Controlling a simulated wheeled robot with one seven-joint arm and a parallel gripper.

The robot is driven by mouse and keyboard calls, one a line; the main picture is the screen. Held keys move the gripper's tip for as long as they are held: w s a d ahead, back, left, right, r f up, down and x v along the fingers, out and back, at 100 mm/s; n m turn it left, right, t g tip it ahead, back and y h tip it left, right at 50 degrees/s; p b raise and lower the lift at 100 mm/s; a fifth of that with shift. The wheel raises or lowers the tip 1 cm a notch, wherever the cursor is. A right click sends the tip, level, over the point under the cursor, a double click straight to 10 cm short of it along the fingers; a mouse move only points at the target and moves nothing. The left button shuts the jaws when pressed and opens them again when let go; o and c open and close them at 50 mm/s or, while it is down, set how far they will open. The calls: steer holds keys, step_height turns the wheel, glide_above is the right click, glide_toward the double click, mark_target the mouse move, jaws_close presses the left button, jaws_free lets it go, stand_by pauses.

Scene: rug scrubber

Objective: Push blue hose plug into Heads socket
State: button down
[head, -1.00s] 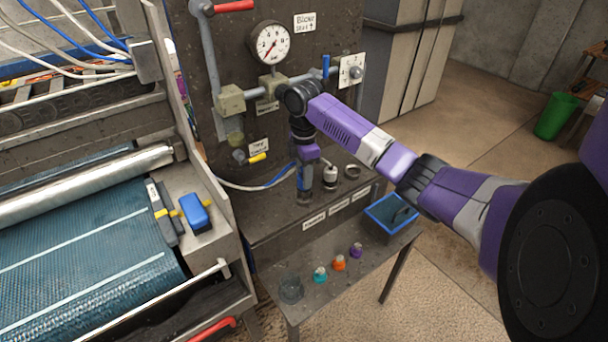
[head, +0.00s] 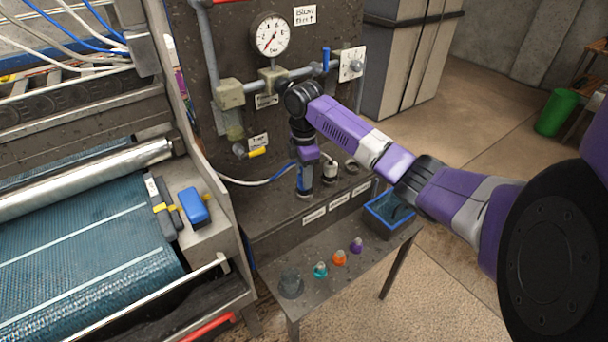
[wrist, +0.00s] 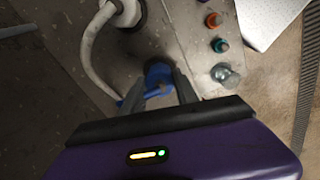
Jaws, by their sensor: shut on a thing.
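My gripper (head: 304,190) points down over the left end of the dark shelf, behind the small table. In the wrist view its fingers (wrist: 160,88) are shut on the blue hose plug (wrist: 158,74). The blue hose (wrist: 133,97) leads off to the left from the plug. The fingers and plug hide the spot beneath, so I cannot tell whether the plug is seated in a socket. Three labels (head: 339,200) run along the shelf front, too small to read here. The Heads socket cannot be told by name.
A white hose (wrist: 90,50) ends in a fitting (head: 330,171) right of my gripper, with another round socket (head: 351,165) beyond. A gauge panel (head: 225,60) rises behind.

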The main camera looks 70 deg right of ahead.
steer(key=c, duration=0.8)
jaws_free()
steer(key=shift+c, duration=0.2)
steer(key=shift+r, duration=0.1)
step_height(320, 180, up, 8)
steer(key=shift+f+b, duration=0.2)
steer(key=shift+b, duration=0.1)
steer(key=shift+s, duration=0.1)
